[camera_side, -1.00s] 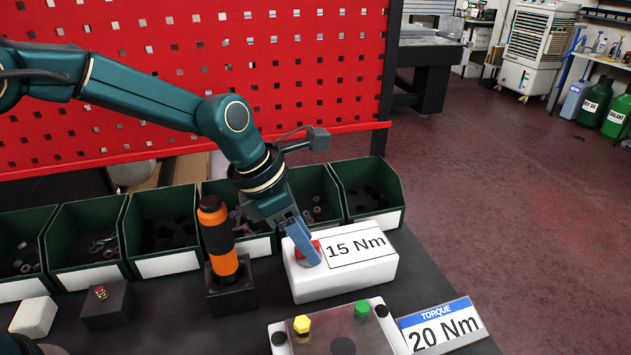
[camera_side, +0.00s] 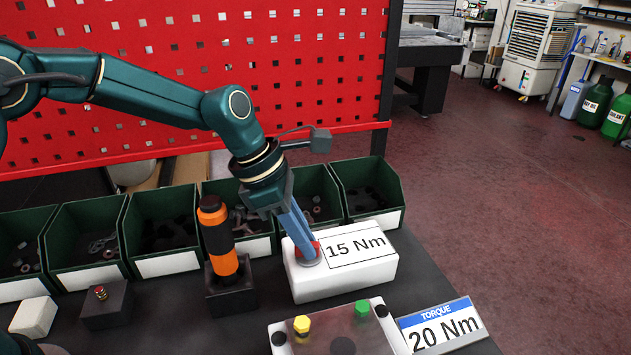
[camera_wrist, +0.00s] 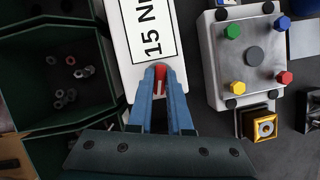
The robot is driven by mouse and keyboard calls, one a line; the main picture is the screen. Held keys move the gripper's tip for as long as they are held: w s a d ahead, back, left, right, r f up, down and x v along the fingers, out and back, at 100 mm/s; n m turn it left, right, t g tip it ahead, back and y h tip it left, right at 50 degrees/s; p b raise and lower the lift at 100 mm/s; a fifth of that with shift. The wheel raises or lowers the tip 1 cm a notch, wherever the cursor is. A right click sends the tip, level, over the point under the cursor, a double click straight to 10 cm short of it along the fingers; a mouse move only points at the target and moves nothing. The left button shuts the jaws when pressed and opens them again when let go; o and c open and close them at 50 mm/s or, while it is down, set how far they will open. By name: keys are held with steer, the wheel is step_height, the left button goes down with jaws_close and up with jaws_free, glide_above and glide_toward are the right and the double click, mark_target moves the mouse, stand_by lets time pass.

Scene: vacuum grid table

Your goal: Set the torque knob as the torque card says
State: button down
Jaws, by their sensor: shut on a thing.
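The torque box (camera_side: 345,283) is white and its display (camera_side: 356,249) reads 15 Nm. Its red knob (camera_side: 314,250) is at the left of the display, between the fingers of my gripper (camera_side: 308,254). In the wrist view my gripper (camera_wrist: 160,84) is shut on the red knob (camera_wrist: 160,73), one finger on each side, and the display (camera_wrist: 150,28) shows beside it. The torque card (camera_side: 441,326) stands at the front right and reads 20 Nm under a blue TORQUE band.
An orange and black driver (camera_side: 219,240) stands in a dark holder left of the box. Green bins (camera_side: 365,190) line the back. A metal plate (camera_wrist: 215,66) with coloured hex heads lies in front. A black block with a red button (camera_side: 101,293) is at the left.

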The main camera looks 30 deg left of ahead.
steer(key=m+g, duration=0.1)
steer(key=m, duration=0.1)
steer(key=m+g, duration=0.1)
steer(key=m, duration=0.2)
steer(key=shift+w+m+h, duration=0.15)
steer(key=shift+m+h, duration=0.15)
stand_by(0.4)
steer(key=c, duration=0.8)
jaws_free()
steer(key=shift+c, duration=0.2)
steer(key=shift+v, duration=2.6)
steer(key=shift+w, duration=0.1)
